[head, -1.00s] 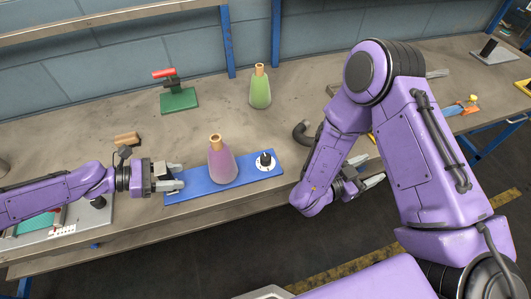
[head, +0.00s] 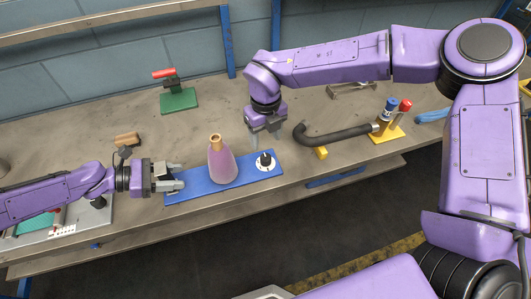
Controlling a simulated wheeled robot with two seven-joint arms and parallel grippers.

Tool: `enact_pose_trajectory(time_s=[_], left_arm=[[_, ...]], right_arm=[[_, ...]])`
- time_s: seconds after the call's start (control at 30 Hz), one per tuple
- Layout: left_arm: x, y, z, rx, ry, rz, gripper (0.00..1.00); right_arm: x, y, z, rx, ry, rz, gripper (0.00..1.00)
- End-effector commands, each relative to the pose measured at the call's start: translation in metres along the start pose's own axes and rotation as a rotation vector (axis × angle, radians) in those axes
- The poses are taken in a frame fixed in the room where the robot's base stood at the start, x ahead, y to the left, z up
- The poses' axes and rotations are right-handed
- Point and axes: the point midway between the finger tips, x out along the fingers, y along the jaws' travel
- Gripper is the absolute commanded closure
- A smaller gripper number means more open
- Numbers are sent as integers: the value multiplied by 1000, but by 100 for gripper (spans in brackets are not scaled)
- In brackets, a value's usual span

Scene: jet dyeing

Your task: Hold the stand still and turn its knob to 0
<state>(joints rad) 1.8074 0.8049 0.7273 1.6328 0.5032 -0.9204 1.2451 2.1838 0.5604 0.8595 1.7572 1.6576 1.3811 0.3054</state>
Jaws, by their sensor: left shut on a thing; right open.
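The stand is a flat blue board (head: 200,187) on the bench, with a purple cone-shaped bottle (head: 222,163) upright on its middle. A black knob (head: 265,160) on a white round dial (head: 265,168) sits near the board's right end. Dial marks are too small to read. My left gripper (head: 177,179) is shut on the board's left end. My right gripper (head: 266,142) is open, pointing down just above and behind the knob, and appears apart from it.
A green base with a red-handled clamp (head: 176,93) stands behind the board. To the right lie a dark bent hose (head: 335,137) and a yellow block (head: 388,132) with blue and red-topped parts. The bench's front edge is close to the board.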

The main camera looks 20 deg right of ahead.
Motion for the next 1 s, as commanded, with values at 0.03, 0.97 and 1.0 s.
enact_pose_trajectory(time_s=[0.03,0.97,1.0], left_arm=[[0,0,1,1,-1,1,85],[0,1,0,1,0,2,85],[0,0,0,1,0,2,85]], right_arm=[[14,0,-1,-1,6,-1,39],[79,0,-1,-3,4,-2,96],[79,0,-1,-4,4,-2,96]])
